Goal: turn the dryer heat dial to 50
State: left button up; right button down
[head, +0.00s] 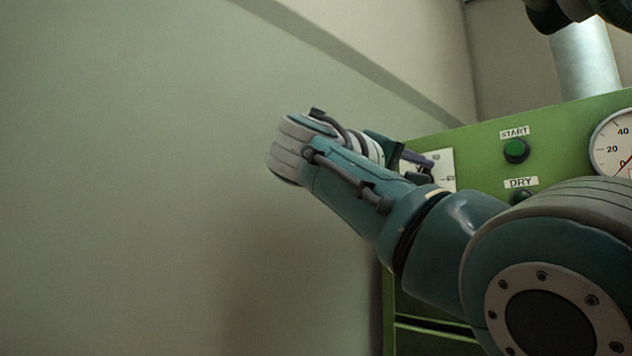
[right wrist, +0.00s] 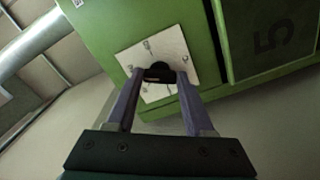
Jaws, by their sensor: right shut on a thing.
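The heat dial (right wrist: 159,70) is a black knob on a white plate (right wrist: 172,42) with small markings, fixed to the green dryer panel. My right gripper (right wrist: 160,77) is shut on the dial, with one purple finger on each side of it. The plate's numbers are too small to read, and I cannot tell where the dial points. In the head view, the plate (head: 447,165) is partly hidden behind my right arm, and the right gripper (head: 418,163) shows at its left part. My left gripper is not in view.
The dryer panel (head: 470,150) also has a green START button (head: 515,150), a DRY label (head: 521,183) with a dark control partly hidden under it, and a round gauge (head: 612,150) at the right edge. A plain wall (head: 150,180) fills the left side. A metal pipe (head: 585,62) stands behind.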

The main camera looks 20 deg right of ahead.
jog(key=shift+c, duration=1.4)
grip_release()
jog(key=shift+a, duration=0.1)
jog(key=v, duration=1)
jog(key=shift+b, duration=0.4)
